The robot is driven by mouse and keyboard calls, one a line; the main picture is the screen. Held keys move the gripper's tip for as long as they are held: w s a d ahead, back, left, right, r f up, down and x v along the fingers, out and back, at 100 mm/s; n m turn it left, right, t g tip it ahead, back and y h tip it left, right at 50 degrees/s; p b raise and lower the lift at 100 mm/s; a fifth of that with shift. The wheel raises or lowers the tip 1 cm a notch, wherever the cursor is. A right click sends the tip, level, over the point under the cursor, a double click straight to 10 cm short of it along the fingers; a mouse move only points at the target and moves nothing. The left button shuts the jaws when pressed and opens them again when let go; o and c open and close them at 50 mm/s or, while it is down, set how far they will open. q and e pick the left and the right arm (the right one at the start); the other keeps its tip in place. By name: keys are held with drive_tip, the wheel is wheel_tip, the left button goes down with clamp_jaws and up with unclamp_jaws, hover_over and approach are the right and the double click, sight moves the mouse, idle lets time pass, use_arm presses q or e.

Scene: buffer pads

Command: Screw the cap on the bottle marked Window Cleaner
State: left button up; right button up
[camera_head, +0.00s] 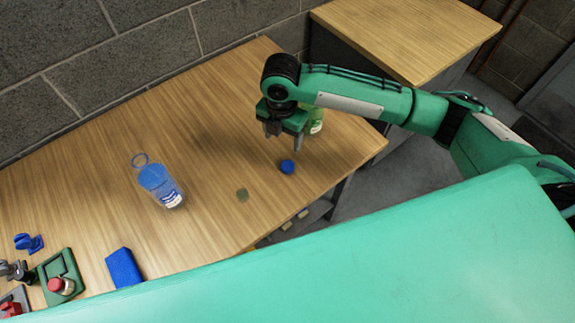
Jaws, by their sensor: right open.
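A clear bottle with blue liquid and a white label (161,184) lies or leans on the wooden table at the left; its label is too small to read. A green bottle (316,122) stands partly hidden behind my right gripper. A blue cap (287,167) lies on the table near the right edge. A dull green cap-like piece (242,195) lies to its left. My right gripper (284,133) is open and empty, pointing down above the table, a little above and behind the blue cap. My left gripper is not in view.
The wooden table (120,130) is clear in its middle. A second wooden table (420,35) stands behind at the right.

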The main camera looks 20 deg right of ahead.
drive_tip(key=shift+f, duration=0.1)
drive_tip(key=p, duration=0.1)
hover_over(288, 165)
drive_tip(key=a, duration=0.1)
drive_tip(key=f, duration=0.8)
drive_tip(key=shift+s+a+f, duration=0.1)
drive_tip(key=shift+a+f, duration=0.1)
drive_tip(key=shift+f, duration=0.05)
drive_tip(key=shift+d+f+p, duration=0.15)
drive_tip(key=shift+f+p, duration=0.1)
drive_tip(key=shift+p, duration=0.05)
drive_tip(key=f, duration=0.1)
drive_tip(key=d+f+p, duration=0.1)
drive_tip(key=f, duration=0.1)
drive_tip(key=shift+f, duration=0.85)
